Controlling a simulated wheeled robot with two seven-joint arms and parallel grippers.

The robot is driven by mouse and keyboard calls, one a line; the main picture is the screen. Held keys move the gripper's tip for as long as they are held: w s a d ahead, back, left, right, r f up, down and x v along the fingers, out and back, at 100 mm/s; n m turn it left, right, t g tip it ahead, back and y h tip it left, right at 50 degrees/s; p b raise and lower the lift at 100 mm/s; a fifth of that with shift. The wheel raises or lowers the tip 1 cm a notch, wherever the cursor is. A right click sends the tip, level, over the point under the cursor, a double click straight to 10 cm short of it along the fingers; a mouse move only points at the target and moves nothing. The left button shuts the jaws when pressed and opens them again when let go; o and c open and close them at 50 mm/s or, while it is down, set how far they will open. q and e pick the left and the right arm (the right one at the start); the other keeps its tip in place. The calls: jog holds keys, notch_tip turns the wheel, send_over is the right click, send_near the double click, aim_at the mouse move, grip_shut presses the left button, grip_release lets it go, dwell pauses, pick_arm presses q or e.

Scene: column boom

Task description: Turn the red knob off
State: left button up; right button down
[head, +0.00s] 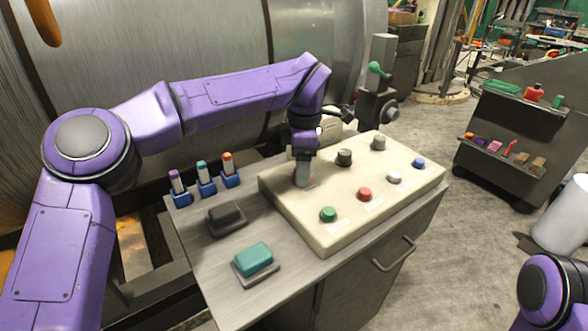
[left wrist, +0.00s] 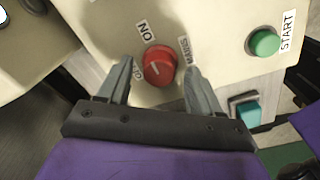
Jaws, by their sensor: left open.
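The red knob (left wrist: 159,66) sits on the cream control panel (left wrist: 100,22), with an ON label, a MAINS label and a partly hidden label around it. A short pale mark shows on its face; I cannot tell for sure which label it points at. My left gripper (left wrist: 156,68) is open, with one finger on each side of the knob and small gaps visible. In the head view my left gripper (head: 302,174) reaches down to the panel's left part and mostly hides the knob. My right gripper is out of view.
The panel also carries a green START button (head: 328,214), a red button (head: 364,194), a white button (head: 394,177), a blue button (head: 418,163) and dark knobs (head: 344,157). A teal block (head: 254,259) and several coloured sticks (head: 202,172) stand left of the panel.

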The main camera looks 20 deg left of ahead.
pick_arm(q)
jog(key=shift+w+d+f, duration=0.1)
jog(key=shift+w+f, duration=0.15)
jog(key=shift+f, duration=0.3)
jog(key=shift+s+r, duration=0.15)
jog(key=shift+s, duration=0.2)
jog(key=shift+w, duration=0.15)
jog(key=c, duration=1.1)
jog(key=shift+o, duration=0.2)
